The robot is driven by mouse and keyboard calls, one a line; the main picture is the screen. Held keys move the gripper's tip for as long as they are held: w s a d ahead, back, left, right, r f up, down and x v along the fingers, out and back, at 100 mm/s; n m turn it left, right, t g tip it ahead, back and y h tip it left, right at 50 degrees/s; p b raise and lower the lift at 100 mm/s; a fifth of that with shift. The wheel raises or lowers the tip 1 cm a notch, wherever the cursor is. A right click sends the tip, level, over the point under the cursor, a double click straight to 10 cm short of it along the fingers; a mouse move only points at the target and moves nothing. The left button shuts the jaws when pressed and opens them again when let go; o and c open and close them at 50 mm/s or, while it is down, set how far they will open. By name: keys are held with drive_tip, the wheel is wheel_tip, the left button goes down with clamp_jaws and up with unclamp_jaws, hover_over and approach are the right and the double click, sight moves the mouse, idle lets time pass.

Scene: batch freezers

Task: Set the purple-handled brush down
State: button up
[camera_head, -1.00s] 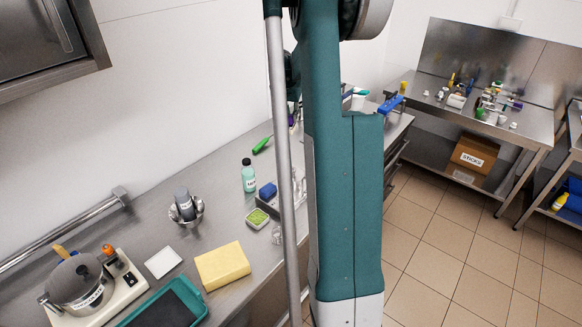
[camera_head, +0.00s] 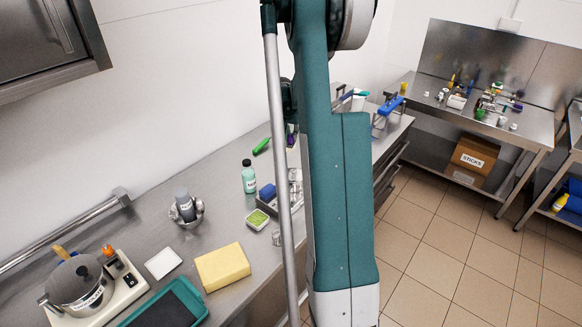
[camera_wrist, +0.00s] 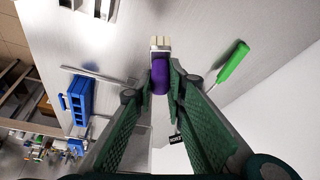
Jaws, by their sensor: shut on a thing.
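The purple-handled brush (camera_wrist: 160,75) is between the fingers of my gripper (camera_wrist: 160,88) in the wrist view. My gripper is shut on its purple handle, and its pale bristles point away from my gripper, over the grey steel worktop (camera_wrist: 125,30). I cannot tell if the bristles touch the worktop. In the head view, my arm hides most of my gripper; a small bit of purple shows beside the grey pole.
A green-handled tool (camera_wrist: 233,62) lies to the right in the wrist view, and a blue rack (camera_wrist: 78,100) to the left.

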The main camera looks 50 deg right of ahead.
sight(290, 144)
drive_tip(key=shift+f, duration=3.15)
drive_tip(key=shift+f, duration=1.85)
drive_tip(key=shift+f, duration=0.15)
drive_tip(key=o, duration=0.9)
drive_tip(key=shift+r, duration=0.25)
drive_tip(key=shift+v, duration=5.9)
drive_tip(key=shift+a, duration=0.1)
